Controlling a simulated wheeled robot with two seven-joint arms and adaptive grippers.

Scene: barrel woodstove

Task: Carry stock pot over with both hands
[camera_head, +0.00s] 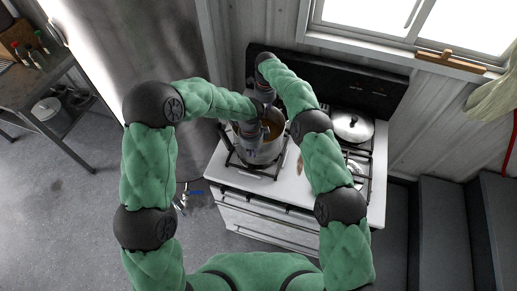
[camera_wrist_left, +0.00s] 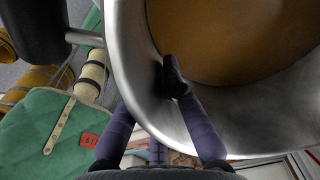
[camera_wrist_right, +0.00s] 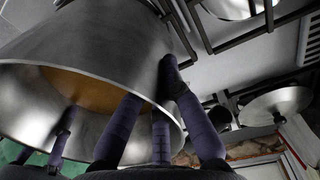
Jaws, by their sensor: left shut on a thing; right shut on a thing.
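The metal stock pot (camera_head: 262,156) with brown contents is at the left side of the white stove. My right gripper (camera_head: 268,112) is shut on the far-side rim. In the right wrist view, fingers straddle the wall of the pot (camera_wrist_right: 95,40). The pot's underside is hidden, so I cannot tell whether it touches the grate.
Grey steps (camera_head: 445,220) are at the right. A large metal cylinder (camera_head: 135,60) stands at the left, with a shelf unit (camera_head: 45,75) beyond it. Floor is open at the lower left.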

